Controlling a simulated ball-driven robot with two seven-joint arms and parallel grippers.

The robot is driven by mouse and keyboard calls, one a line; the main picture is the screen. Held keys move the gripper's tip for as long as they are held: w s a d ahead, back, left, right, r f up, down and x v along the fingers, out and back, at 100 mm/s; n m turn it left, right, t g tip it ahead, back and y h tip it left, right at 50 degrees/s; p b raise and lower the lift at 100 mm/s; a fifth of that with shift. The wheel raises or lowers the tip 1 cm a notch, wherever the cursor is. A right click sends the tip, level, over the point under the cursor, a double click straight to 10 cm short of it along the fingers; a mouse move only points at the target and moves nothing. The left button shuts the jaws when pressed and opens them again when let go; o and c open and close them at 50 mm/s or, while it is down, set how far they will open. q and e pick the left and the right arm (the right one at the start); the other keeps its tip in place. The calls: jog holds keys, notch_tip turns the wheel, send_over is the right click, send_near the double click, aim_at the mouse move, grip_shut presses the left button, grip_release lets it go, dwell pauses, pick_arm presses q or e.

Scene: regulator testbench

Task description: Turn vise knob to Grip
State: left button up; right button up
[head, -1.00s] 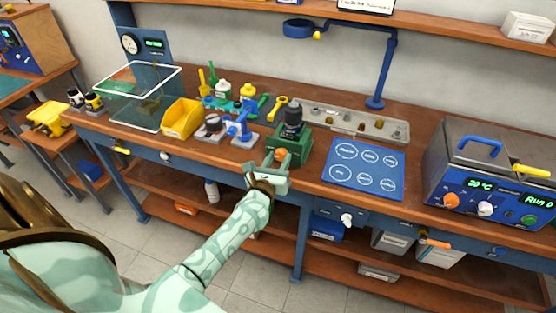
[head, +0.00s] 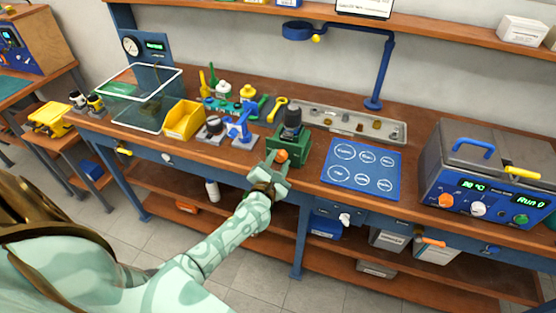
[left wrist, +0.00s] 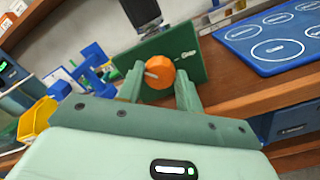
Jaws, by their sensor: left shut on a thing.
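The green vise (head: 291,143) stands at the front edge of the workbench, with a dark cylindrical part (head: 293,118) upright in it. Its orange knob (left wrist: 160,72) is on the front face, and the word "Grip" shows to the right of it in the left wrist view. A pale pointer line on the knob points to the left. My left gripper (left wrist: 160,88) is at the knob, a finger on each side, shut on it. In the head view the left gripper (head: 277,160) partly covers the knob. My right gripper is not in view.
A blue mat (head: 361,170) with white circles lies right of the vise. A blue stand (head: 240,130) and a yellow bin (head: 184,120) are to the left. A grey tray (head: 390,131) lies behind, and a heated bath (head: 480,170) stands far right.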

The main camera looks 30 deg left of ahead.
pick_arm(q)
jog(key=m+p, duration=0.1)
jog(key=m, duration=0.2)
jog(key=shift+m, duration=0.4)
jog(key=m+p, duration=0.1)
jog(key=m, duration=0.2)
jog(key=shift+d, duration=0.1)
jog(key=m, duration=0.4)
jog(key=shift+f+p, duration=0.15)
jog(key=shift+p, duration=0.2)
jog(key=m, duration=0.3)
jog(key=shift+m+p, duration=0.35)
jog(key=shift+m, duration=0.05)
jog(key=m, duration=0.5)
jog(key=shift+f+p, duration=0.15)
jog(key=shift+p, duration=0.2)
jog(key=m, duration=0.6)
jog(key=shift+s, duration=0.1)
jog(key=shift+m, duration=0.3)
jog(key=o, duration=1)
